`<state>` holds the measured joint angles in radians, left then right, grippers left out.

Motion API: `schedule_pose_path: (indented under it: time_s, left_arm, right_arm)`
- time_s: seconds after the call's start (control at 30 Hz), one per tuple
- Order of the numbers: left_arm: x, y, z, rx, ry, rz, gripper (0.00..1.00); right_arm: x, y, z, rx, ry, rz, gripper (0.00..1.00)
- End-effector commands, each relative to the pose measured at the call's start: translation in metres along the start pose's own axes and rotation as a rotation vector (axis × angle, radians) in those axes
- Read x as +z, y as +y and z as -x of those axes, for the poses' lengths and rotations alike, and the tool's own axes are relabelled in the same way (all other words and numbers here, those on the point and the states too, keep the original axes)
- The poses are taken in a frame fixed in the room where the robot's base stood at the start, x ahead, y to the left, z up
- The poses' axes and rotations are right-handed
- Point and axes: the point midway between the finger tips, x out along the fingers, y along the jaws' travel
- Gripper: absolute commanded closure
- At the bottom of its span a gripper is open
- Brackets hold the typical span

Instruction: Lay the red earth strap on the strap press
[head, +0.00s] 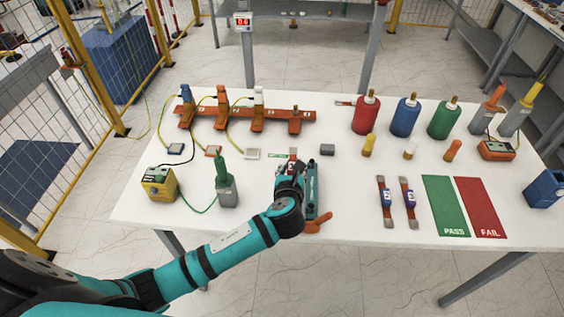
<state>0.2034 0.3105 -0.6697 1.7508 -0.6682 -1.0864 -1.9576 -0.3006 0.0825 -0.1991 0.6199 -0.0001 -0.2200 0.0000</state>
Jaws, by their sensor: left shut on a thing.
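The red earth strap (292,155) shows only in part, its far end sticking out beyond my left gripper (290,172). The gripper is shut on it and hides the rest of it. The strap press (312,186) is a long teal tool with an orange handle (318,223) at its near end. It lies just right of my gripper. The strap is left of the press; whether they touch, and how high the strap is, I cannot tell. My right gripper is not in view.
Two more straps, one with a blue label (385,198) and one with a purple label (408,196), lie to the right. Beyond them are a green PASS mat (443,200) and a red FAIL mat (480,202). A green-topped grey post (227,188) stands left of my arm.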

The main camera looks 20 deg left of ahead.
Motion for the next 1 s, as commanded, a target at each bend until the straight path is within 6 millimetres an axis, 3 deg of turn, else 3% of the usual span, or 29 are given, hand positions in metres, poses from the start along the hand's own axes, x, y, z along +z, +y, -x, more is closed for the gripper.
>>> schedule_pose_path:
  time_s: [0.07, 0.47, 0.7, 1.0]
  left_arm:
    - [0.004, -0.005, 0.000, 0.004, 0.002, -0.002, 1.00]
    - [0.001, -0.006, -0.003, 0.008, 0.002, -0.003, 1.00]
    - [0.004, -0.006, -0.001, 0.007, 0.002, -0.006, 1.00]
    - [-0.027, -0.006, -0.013, 0.008, 0.002, -0.005, 1.00]
  right_arm:
    - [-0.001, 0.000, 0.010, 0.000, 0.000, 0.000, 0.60]
    - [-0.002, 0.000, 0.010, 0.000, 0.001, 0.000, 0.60]
    - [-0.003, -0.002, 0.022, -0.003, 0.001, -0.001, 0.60]
    - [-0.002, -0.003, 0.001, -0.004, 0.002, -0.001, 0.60]
